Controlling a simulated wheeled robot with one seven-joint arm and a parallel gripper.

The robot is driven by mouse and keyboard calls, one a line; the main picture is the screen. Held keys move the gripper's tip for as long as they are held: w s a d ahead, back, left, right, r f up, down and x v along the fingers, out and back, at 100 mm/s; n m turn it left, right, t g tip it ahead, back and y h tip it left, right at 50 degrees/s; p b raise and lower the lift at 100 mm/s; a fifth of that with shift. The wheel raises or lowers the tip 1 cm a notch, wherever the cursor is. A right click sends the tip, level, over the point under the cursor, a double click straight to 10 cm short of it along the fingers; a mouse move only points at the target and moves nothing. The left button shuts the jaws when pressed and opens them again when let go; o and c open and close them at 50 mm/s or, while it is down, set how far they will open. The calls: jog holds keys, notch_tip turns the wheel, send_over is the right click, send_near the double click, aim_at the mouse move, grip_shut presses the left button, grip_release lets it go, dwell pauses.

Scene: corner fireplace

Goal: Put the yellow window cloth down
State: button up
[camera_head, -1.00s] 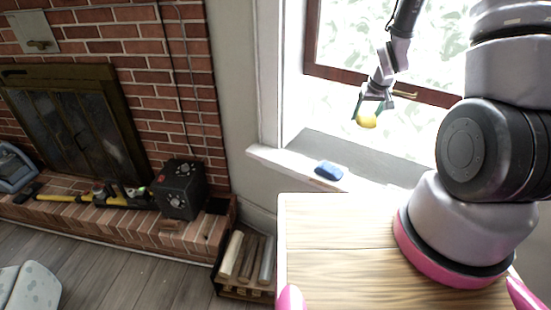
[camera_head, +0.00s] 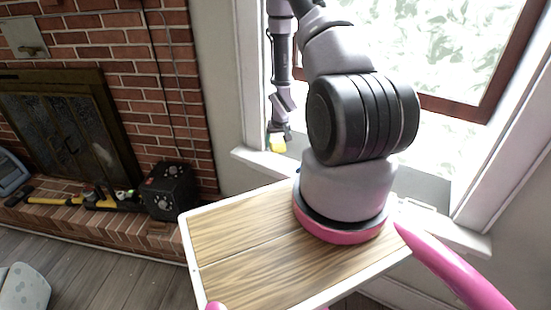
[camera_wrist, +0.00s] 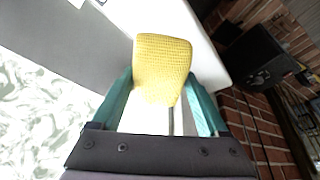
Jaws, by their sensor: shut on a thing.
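The yellow window cloth (camera_wrist: 162,62) is held between the teal fingers of my gripper (camera_wrist: 163,95) in the wrist view, and my gripper is shut on it. In the head view the yellow cloth (camera_head: 277,144) hangs from my gripper (camera_head: 278,134) at the left end of the white window sill (camera_head: 262,160). The cloth is just above or at the sill; I cannot tell whether they touch. In the wrist view the white sill (camera_wrist: 207,52) lies behind the cloth.
A black box (camera_head: 168,190) stands on the brick hearth (camera_head: 110,212) at left, beside yellow-handled tools (camera_head: 100,201). A wooden board (camera_head: 235,235) is in the foreground. The window (camera_head: 440,50) is at right. The blue object on the sill is mostly hidden behind my arm.

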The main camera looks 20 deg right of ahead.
aim_at(276, 159)
jog(key=shift+d+f, duration=0.15)
jog(key=shift+f, duration=3.3)
jog(key=shift+f, duration=0.15)
jog(key=o, duration=1.3)
